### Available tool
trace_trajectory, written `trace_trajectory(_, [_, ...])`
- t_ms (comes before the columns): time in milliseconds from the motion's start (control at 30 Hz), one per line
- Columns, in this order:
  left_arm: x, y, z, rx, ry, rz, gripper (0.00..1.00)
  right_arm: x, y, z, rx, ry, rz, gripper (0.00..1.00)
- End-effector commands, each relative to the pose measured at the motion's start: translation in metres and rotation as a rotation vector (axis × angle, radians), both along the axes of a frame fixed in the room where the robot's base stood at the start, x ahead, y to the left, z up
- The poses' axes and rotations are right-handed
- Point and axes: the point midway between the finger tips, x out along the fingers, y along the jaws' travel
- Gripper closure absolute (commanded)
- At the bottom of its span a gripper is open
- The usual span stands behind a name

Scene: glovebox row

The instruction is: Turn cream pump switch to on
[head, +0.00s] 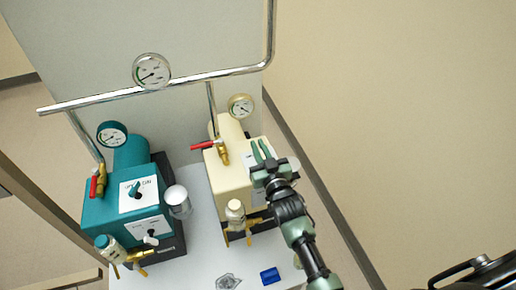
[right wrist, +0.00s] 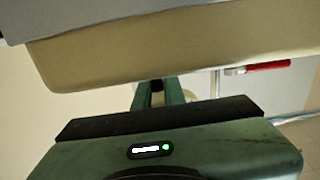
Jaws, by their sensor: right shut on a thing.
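The cream pump (head: 228,165) stands on the white bench, right of a teal pump. It also fills the upper part of the right wrist view (right wrist: 180,50). My right gripper (head: 262,148) reaches in from the lower right with its green fingers against the cream pump's white switch panel (head: 249,160). The fingers also show in the right wrist view (right wrist: 158,92), shut on a small dark knob (right wrist: 157,85), the cream pump switch. The gripper hides most of the switch and its label, so its setting cannot be read. My left gripper is not in view.
The teal pump (head: 112,208) has a dark knob (head: 135,191) on its own panel. Red-handled valves (head: 203,145) and gauges (head: 241,106) stand above the pumps.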

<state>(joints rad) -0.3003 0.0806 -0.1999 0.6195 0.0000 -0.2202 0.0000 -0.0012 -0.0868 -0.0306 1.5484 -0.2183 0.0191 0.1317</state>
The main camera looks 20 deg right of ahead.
Motion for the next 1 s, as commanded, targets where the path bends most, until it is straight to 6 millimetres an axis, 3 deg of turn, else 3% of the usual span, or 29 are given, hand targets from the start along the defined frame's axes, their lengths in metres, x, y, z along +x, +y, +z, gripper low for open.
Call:
trace_trajectory(333, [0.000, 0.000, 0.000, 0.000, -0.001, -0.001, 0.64, 0.000, 0.000, 0.001, -0.001, -0.004, -0.002, 1.00])
trace_trajectory(367, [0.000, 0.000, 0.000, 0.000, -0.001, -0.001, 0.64, 0.000, 0.000, 0.001, -0.001, -0.004, -0.002, 0.81])
trace_trajectory(400, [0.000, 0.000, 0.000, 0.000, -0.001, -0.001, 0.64, 0.000, 0.000, 0.001, -0.001, -0.004, -0.001, 0.70])
trace_trajectory(433, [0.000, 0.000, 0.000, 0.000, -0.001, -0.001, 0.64, 0.000, 0.000, 0.001, -0.001, -0.004, -0.001, 0.67])
trace_trajectory(767, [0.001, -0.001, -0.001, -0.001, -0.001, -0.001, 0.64, -0.002, 0.000, 0.000, -0.001, -0.002, -0.001, 0.67])
trace_trajectory(1000, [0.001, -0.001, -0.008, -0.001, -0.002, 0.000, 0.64, -0.037, -0.001, -0.003, 0.000, 0.000, -0.001, 0.67])
